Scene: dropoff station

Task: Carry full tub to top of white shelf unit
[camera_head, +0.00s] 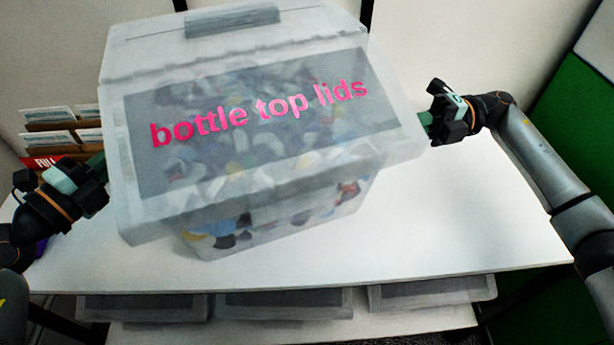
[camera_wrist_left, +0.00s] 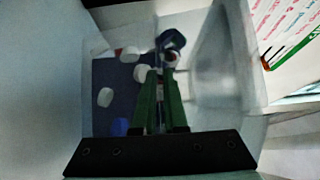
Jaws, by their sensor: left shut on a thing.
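The tub (camera_head: 280,225) is a translucent box with a lid and a grey label reading "bottle top lids" in pink. Many coloured lids show through its walls. It sits at a slant in the head view, over the white top of the shelf unit (camera_head: 430,230); I cannot tell whether its base touches. My left gripper (camera_head: 97,162) is shut on the tub's left side. In the left wrist view its green fingers (camera_wrist_left: 160,85) are close together, with loose lids visible beyond. My right gripper (camera_head: 426,119) is at the tub's right rim; its jaw state is unclear.
A rack of cards (camera_head: 50,130) with a red "FULL" sign (camera_head: 40,162) stands behind on the left. Several tubs with grey labels (camera_head: 280,303) sit on a lower shelf under the white top. The white top is bare to the right. A green panel (camera_head: 575,130) stands at the far right.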

